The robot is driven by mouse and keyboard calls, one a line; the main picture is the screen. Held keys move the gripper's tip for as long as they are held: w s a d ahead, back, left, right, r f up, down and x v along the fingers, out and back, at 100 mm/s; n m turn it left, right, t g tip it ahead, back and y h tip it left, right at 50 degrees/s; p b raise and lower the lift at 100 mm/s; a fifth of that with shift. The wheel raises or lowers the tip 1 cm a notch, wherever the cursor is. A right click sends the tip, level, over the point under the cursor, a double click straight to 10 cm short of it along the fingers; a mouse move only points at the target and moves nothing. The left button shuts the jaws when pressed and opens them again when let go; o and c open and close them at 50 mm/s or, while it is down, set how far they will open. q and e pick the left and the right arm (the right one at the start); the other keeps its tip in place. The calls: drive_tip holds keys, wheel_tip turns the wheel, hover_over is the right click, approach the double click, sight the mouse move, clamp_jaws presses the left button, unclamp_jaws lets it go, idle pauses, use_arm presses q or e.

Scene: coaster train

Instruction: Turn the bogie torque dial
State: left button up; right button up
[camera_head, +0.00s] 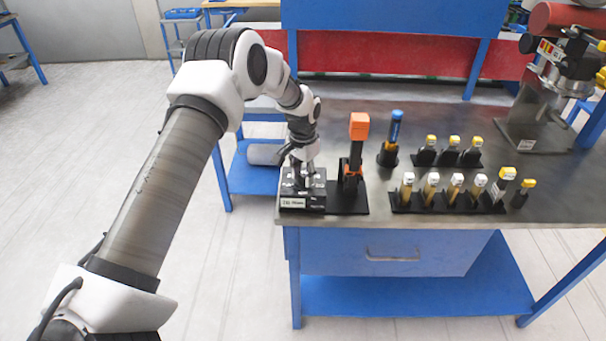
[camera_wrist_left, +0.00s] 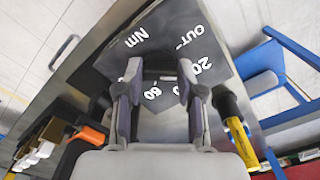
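The torque dial box (camera_head: 302,202) is a small dark box with a white label, at the left front of the metal workbench. In the left wrist view its dark top face (camera_wrist_left: 205,45) carries white markings such as "Nm", "OUT" and "20". My left gripper (camera_head: 304,180) points down onto this top face. In the left wrist view the gripper (camera_wrist_left: 159,80) has its two fingers apart, with part of the marked face and a dark piece showing between them. I cannot tell whether the fingers touch the dial knob. My right gripper is not in view.
A black and orange tool (camera_head: 359,125) stands upright just right of the box, with a blue-topped tool (camera_head: 396,128) beyond it. Several yellow- and white-topped pieces stand in racks (camera_head: 445,208) to the right. A red roller assembly (camera_head: 553,18) is at the far right.

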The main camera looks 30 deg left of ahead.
use_arm(q)
drive_tip(key=shift+f, duration=0.1)
idle(0.3)
drive_tip(key=m+b, duration=0.1)
drive_tip(key=m, duration=0.3)
drive_tip(key=shift+m, duration=0.3)
drive_tip(key=m, duration=0.5)
drive_tip(key=shift+f+b, duration=0.1)
drive_tip(key=shift+b, duration=0.2)
drive_tip(key=shift+s, duration=0.1)
drive_tip(key=o, duration=0.9)
drive_tip(key=shift+c, duration=0.2)
drive_tip(key=shift+o, duration=1.4)
drive_tip(key=shift+w, duration=0.2)
